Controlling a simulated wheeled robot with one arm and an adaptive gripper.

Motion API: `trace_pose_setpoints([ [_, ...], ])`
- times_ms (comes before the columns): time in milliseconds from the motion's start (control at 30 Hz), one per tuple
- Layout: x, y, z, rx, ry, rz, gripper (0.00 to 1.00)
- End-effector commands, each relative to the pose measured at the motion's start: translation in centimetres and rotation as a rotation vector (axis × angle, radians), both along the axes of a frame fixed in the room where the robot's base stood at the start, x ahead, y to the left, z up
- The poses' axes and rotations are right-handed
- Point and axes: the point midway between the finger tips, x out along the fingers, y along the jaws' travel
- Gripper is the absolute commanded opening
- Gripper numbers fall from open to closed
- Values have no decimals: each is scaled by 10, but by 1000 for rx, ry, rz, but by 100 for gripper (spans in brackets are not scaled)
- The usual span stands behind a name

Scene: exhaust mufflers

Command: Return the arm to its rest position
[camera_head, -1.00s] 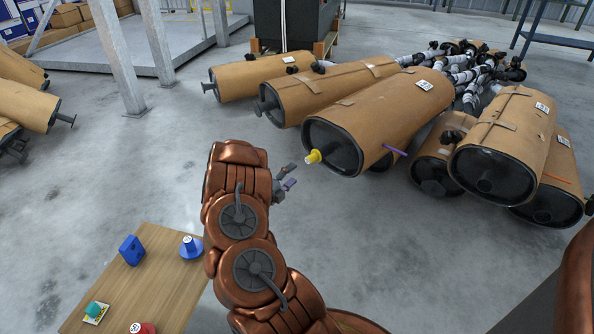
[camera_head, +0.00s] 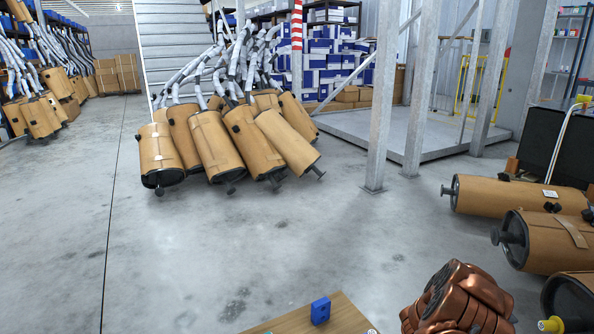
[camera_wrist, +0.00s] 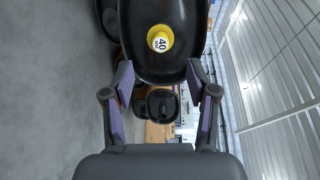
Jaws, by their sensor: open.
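My arm (camera_head: 458,300) shows at the bottom right of the head view, copper-coloured and folded; its fingers are hidden there. In the wrist view my gripper (camera_wrist: 164,90) has its two fingers spread apart with nothing between them. Beyond the fingertips is the black end of a muffler (camera_wrist: 158,65) with a yellow plug (camera_wrist: 160,38) marked 40. The same yellow plug (camera_head: 551,325) shows at the bottom right edge of the head view, apart from my arm.
A wooden table (camera_head: 345,318) with a blue block (camera_head: 320,311) stands at the bottom. Mufflers (camera_head: 515,197) lie on the right. More mufflers (camera_head: 215,145) lean in a group at the back left. Metal posts (camera_head: 385,110) stand at centre right. The middle floor (camera_head: 260,240) is clear.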

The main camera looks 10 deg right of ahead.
Motion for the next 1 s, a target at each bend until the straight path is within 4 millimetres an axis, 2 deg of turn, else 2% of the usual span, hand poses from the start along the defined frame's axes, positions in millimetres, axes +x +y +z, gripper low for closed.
trace_pose_setpoints([
  [33, 13, 5, 16, 27, -5, 32, 58],
  [133, 49, 23, 39, 115, -1, 129, 58],
  [267, 103, 61, 77, 236, 24, 305, 58],
  [400, 154, 111, 124, 339, 69, 508, 58],
  [533, 189, 165, 172, 408, 134, 706, 58],
  [700, 215, 242, 238, 464, 245, 972, 58],
  [800, 220, 287, 278, 471, 325, 1124, 58],
  [1000, 204, 374, 354, 455, 515, 1421, 58],
])
